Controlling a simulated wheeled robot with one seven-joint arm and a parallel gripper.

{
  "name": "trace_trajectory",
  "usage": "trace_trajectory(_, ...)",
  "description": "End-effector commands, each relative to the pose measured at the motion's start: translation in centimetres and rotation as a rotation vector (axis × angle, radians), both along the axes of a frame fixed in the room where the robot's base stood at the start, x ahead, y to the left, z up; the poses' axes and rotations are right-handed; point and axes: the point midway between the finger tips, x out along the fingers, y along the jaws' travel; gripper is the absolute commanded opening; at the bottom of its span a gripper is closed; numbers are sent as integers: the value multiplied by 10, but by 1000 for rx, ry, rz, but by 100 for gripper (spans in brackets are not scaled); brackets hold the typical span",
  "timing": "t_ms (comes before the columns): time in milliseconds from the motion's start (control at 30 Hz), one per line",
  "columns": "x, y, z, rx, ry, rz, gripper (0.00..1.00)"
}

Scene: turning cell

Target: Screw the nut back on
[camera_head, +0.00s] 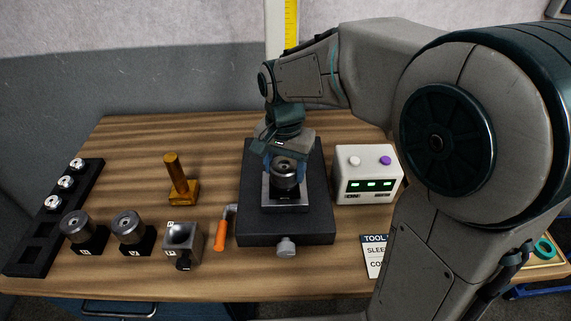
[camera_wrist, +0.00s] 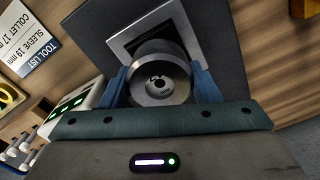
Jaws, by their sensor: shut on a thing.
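The nut (camera_head: 286,167) is a round steel ring with a dark hole in its middle, standing upright on the square grey block of the black fixture (camera_head: 257,225). My gripper (camera_head: 284,172) comes down from behind, shut on the nut. In the wrist view the nut (camera_wrist: 160,82) sits between the two blue fingers (camera_wrist: 163,86), over the light square frame of the fixture. Whether its thread is engaged is hidden.
A grey box with green lights (camera_head: 368,180) stands close right of the fixture. A black rack (camera_head: 62,205) lies far left.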

Motion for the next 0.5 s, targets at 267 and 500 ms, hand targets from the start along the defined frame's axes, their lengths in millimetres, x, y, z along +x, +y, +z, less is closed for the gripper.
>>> trace_trajectory(267,0,3,1,5,-1,-177,30)
trace_trajectory(500,0,3,2,5,0,-379,30)
